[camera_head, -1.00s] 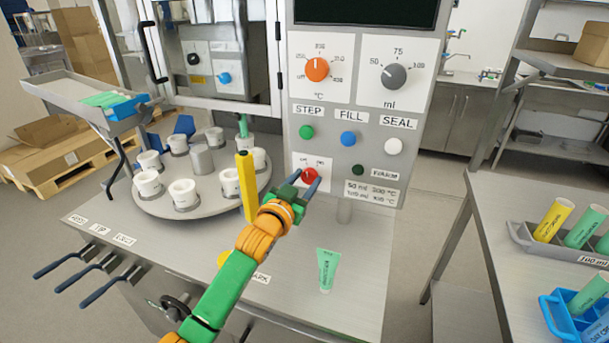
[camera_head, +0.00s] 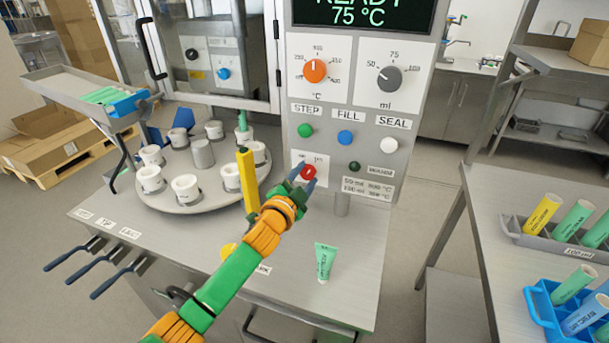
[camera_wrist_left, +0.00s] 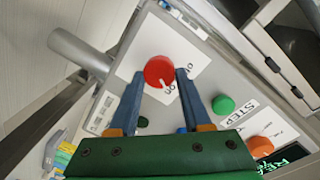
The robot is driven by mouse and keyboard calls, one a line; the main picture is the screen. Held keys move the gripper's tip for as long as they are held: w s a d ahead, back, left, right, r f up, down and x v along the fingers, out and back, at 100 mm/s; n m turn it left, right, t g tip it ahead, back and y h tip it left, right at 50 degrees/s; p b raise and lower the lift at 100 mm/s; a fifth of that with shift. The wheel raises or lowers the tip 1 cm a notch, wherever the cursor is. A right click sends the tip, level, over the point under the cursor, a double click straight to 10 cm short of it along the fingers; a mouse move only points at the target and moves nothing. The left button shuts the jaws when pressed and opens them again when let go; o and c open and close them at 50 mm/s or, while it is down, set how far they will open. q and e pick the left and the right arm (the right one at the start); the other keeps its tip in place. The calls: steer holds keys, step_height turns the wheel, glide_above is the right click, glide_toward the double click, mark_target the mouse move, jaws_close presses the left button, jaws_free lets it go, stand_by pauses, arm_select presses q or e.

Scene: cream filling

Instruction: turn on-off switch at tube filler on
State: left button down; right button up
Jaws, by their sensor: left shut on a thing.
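The tube filler's on-off switch is a red round knob (camera_head: 308,172) low on the grey front panel (camera_head: 330,150). My left gripper (camera_head: 303,178) is at the knob, its blue fingers on either side of it. In the left wrist view the red knob (camera_wrist_left: 159,72) sits between the two fingertips, with its white pointer line towards the "on" side of its label. The left gripper (camera_wrist_left: 158,80) is shut on the knob. The display (camera_head: 362,12) above is lit and reads "READY" and 75 °C. My right gripper is not in view.
Green (camera_head: 305,130), blue (camera_head: 345,138) and white (camera_head: 388,145) buttons sit above the knob. A turntable (camera_head: 190,200) with white cups is left of my arm. Tube racks (camera_head: 545,318) are at the right.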

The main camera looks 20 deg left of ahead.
arm_select(q)
steer(key=shift+r, duration=0.1)
stand_by(0.5)
steer(key=shift+c, duration=2.4)
jaws_free()
steer(key=shift+o, duration=0.7)
steer(key=shift+w, duration=0.15)
steer(key=s, duration=0.7)
steer(key=shift+a, duration=0.25)
steer(key=shift+r, duration=0.1)
